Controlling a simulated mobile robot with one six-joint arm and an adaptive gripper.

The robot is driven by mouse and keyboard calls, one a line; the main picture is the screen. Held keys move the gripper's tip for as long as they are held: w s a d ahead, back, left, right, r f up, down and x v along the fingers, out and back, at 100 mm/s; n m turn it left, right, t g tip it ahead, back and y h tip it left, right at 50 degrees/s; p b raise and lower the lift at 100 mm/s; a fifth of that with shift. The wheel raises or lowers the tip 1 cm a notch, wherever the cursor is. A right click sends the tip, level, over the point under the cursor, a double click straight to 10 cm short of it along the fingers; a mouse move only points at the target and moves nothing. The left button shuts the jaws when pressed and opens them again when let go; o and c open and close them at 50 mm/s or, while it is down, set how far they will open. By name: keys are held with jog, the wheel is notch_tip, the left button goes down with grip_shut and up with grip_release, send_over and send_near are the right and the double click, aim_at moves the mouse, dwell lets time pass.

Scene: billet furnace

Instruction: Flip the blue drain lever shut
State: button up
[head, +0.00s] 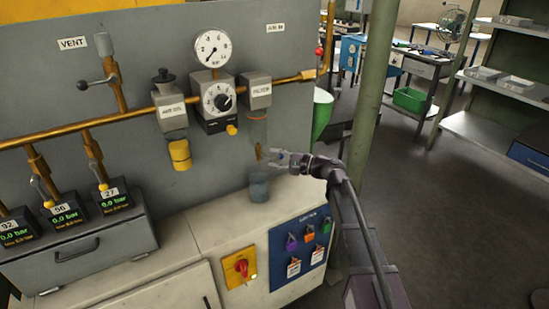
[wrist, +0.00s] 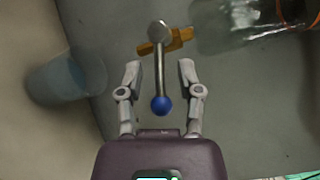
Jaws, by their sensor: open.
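The drain lever is a thin metal rod (wrist: 160,65) with a blue ball knob (wrist: 161,104). In the wrist view the rod runs down from a round metal pivot (wrist: 158,31) at a brass fitting (wrist: 179,38). My gripper (wrist: 159,70) is open, with one finger on each side of the rod and a gap on both sides. The knob lies nearer the palm, between the finger bases as seen. In the head view my gripper (head: 287,158) is beside the brass fitting (head: 260,152), below the filter; the lever is too small to make out there.
A clear bowl (wrist: 235,22) is close at the upper right of the wrist view. A bluish cup (wrist: 58,80) is at left; it stands on the cabinet ledge in the head view (head: 259,188). A green post (head: 364,90) rises behind my arm.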

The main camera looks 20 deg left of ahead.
jog(key=shift+a, duration=0.1)
grip_shut()
jog(key=shift+r, duration=0.1)
jog(key=r+n+h+p, duration=0.1)
jog(key=p, duration=0.2)
jog(key=shift+w+n+h+p, duration=0.1)
jog(key=shift+n+h+p, duration=0.3)
jog(key=shift+n+p, duration=0.15)
jog(key=shift+t, duration=0.3)
